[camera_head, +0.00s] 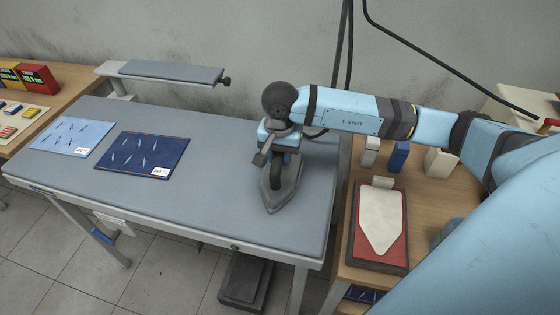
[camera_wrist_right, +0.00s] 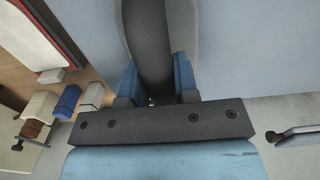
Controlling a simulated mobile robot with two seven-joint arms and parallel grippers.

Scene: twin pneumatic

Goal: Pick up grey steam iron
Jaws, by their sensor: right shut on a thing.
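The grey steam iron (camera_head: 282,195) is at the right part of the grey padded ironing table (camera_head: 215,205), with its pointed end toward the front edge. My right gripper (camera_head: 273,160) is above it, shut on its dark handle. In the right wrist view the two blue fingers of my right gripper (camera_wrist_right: 157,85) are on either side of the dark handle of the iron (camera_wrist_right: 150,35). I cannot tell whether the sole touches the table. My left gripper is in neither view.
A dark blue cloth (camera_head: 142,154) and a light blue cloth (camera_head: 72,136) lie on the table's left. A small sleeve board (camera_head: 170,71) stands behind. On the wooden side table at right is a red rest with a white iron-shaped plate (camera_head: 380,222). The table's middle is clear.

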